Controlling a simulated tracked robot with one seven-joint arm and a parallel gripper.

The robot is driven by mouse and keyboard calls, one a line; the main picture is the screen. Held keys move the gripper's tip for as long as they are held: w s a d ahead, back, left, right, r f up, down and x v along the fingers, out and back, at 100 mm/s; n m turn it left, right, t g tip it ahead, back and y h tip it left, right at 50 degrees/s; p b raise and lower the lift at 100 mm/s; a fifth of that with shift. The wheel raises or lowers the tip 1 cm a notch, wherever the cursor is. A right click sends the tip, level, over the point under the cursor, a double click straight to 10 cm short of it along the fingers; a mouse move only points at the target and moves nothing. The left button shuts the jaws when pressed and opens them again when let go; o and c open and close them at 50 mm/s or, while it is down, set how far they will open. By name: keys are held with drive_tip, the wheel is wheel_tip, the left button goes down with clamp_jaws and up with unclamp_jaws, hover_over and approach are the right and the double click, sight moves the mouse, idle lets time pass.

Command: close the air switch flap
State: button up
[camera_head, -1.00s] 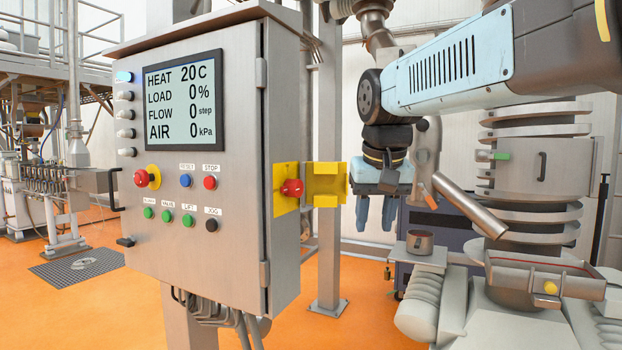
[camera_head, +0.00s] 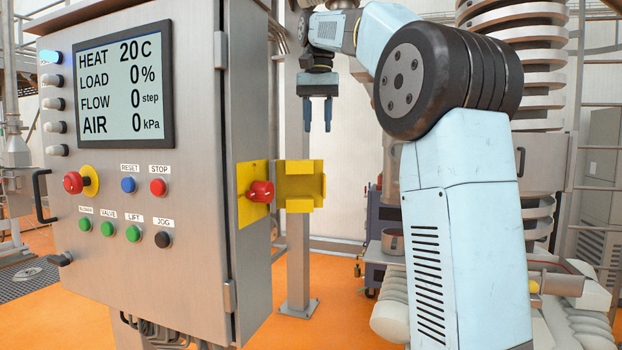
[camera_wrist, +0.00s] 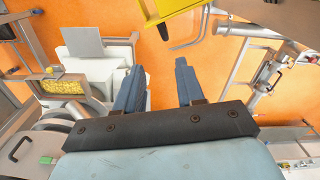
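The yellow air switch flap (camera_head: 300,186) stands open, swung out to the right from the yellow plate (camera_head: 252,194) on the side of the grey control cabinet. The red switch knob (camera_head: 261,191) on that plate is uncovered. My gripper (camera_head: 319,128) hangs above the flap and a little to its right, fingers pointing down. In the wrist view its two blue fingers (camera_wrist: 160,66) are apart with nothing between them. A yellow part, seemingly the flap (camera_wrist: 180,14), shows at the top edge of the wrist view, apart from the fingers.
The cabinet's front has a display (camera_head: 124,88), a red emergency knob (camera_head: 74,183) and several buttons. A grey post (camera_head: 299,262) stands behind the flap. My arm fills the right middle. Orange floor (camera_head: 335,310) is free below.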

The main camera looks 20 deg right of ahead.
sight(315, 177)
drive_tip(key=f, duration=0.9)
drive_tip(key=a+f, duration=0.1)
drive_tip(key=f, duration=0.3)
drive_tip(key=shift+f, duration=0.3)
drive_tip(key=shift+c, duration=0.4)
clamp_jaws()
drive_tip(key=shift+a, duration=0.1)
drive_tip(key=shift+d, duration=0.2)
